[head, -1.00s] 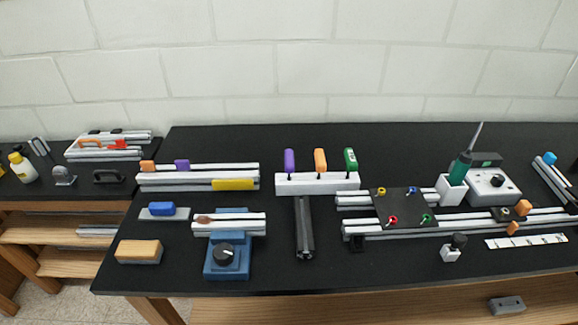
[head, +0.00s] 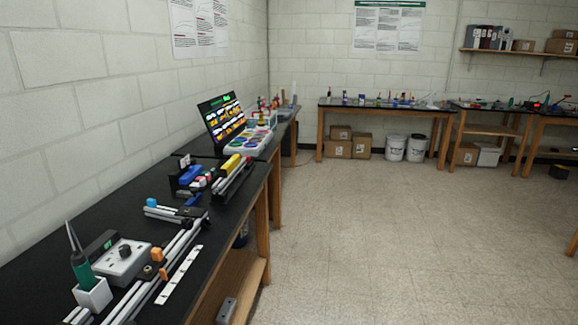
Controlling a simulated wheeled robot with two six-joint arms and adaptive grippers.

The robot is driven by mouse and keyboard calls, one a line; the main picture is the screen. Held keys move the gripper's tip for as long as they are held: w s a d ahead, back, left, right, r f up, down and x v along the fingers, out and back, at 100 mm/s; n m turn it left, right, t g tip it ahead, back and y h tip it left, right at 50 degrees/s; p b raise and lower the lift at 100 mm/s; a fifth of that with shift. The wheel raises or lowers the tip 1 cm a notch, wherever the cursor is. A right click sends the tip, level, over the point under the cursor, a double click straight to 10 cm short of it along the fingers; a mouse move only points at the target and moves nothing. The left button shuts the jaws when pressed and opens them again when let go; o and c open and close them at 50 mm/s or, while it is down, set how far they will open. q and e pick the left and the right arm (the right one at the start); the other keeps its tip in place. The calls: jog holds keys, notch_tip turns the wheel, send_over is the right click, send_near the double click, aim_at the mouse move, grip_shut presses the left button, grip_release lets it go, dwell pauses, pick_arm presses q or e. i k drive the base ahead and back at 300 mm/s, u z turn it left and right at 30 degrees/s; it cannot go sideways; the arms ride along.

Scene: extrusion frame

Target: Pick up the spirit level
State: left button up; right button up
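I cannot pick out the spirit level for certain. A yellow bar (head: 231,164) lies on dark and silver rails on the bench at the left, partway along it. A small grey block (head: 227,311) sits on the wooden shelf below the near bench; its details are too small to tell what it is. Neither of my grippers shows in this view.
A black-topped bench (head: 110,200) runs along the left wall, holding a soldering station (head: 122,262), a white ruler strip (head: 180,274) and aluminium rails (head: 160,262). Benches with boxes (head: 367,145) and white buckets (head: 396,147) stand at the back. The floor (head: 390,230) is open.

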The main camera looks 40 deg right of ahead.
aim_at(230, 165)
jog(key=z, duration=1.05)
